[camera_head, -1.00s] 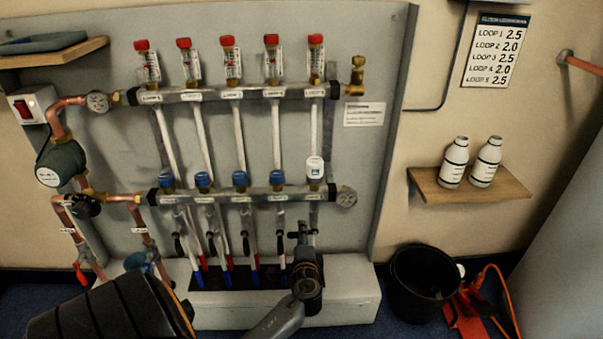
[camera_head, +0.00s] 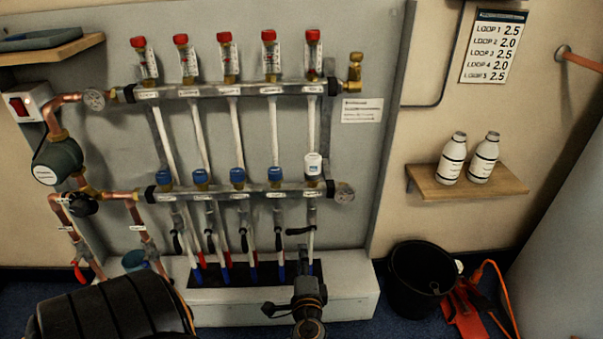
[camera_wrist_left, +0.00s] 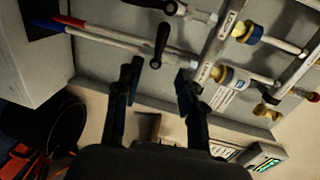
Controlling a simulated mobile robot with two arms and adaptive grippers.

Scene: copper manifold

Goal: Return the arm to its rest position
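My left gripper (camera_head: 304,294) is low in the head view, in front of the white plinth and below the right end of the manifold. The left wrist view shows its two dark fingers (camera_wrist_left: 160,72) apart with nothing between them, so it is open. Beyond the fingers are the manifold's pipes and a black valve lever (camera_wrist_left: 161,42). In the head view, the rightmost loop's black lever (camera_head: 300,230) lies nearly level, apart from the gripper. My dark left arm link fills the bottom left. My right gripper is not in view.
The copper manifold's lower bar (camera_head: 238,192) and upper bar (camera_head: 235,90) stand on a grey panel. A white plinth (camera_head: 345,300) is below. A black bucket (camera_head: 418,280) and a red tool (camera_head: 465,312) stand on the floor at right. A wooden shelf (camera_head: 465,184) holds two white bottles (camera_head: 452,158).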

